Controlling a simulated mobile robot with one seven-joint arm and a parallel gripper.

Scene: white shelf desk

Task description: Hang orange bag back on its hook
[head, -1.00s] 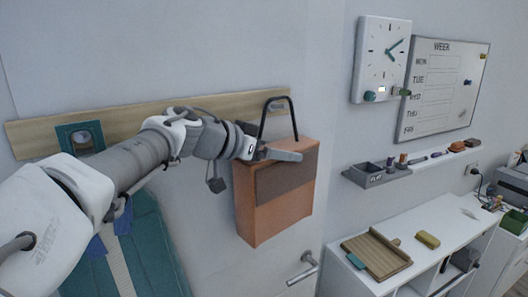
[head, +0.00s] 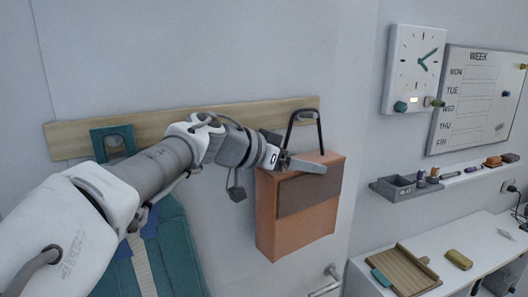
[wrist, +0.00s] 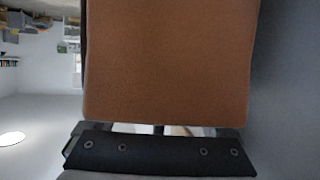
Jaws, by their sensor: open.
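The orange bag (head: 268,222) has a brown front flap (head: 308,195) and a dark handle (head: 291,127). It is upright against the wall, with its handle in front of the right end of the wooden rail (head: 240,112). I cannot make out a hook behind the handle. My gripper (head: 308,166) is open at the top of the bag, just below the handle; whether it touches the bag is unclear. In the wrist view the bag's plain orange side (wrist: 170,60) fills the middle, close to the camera.
A teal holder (head: 113,142) is on the rail's left part, with a teal item (head: 178,250) hanging below. A door handle (head: 327,283) is below the bag. At right are a clock (head: 415,65), a whiteboard (head: 480,100), a small grey tray (head: 400,188) and a white shelf desk (head: 480,250).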

